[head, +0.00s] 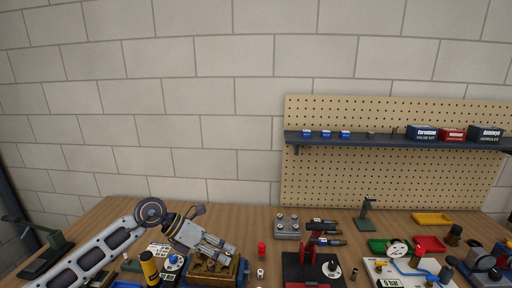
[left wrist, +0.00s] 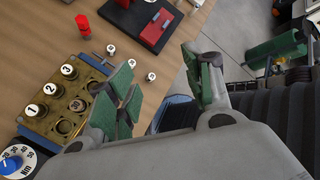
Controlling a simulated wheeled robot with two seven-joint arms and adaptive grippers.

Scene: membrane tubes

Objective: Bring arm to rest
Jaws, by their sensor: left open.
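My left arm comes in from the left in the head view. Its gripper (head: 218,246) is over the front of the bench, at a brass block (head: 215,270) with numbered round places. In the left wrist view the gripper (left wrist: 165,90) is open, with green pads on its parted fingers. Nothing shows between them. The brass block also shows there (left wrist: 40,123), left of the fingers. It holds several black-and-white numbered round pieces, and some of its holes look empty. I cannot tell whether a finger touches the block. My right gripper is not in view.
Small loose pieces (left wrist: 132,63) and a red piece (left wrist: 83,26) lie near the block. A red-and-black fixture (head: 297,265) stands to its right. Several tools and trays crowd the bench's right side. A pegboard (head: 400,180) with a shelf (head: 380,141) stands behind. The bench's back left (head: 120,212) is clear.

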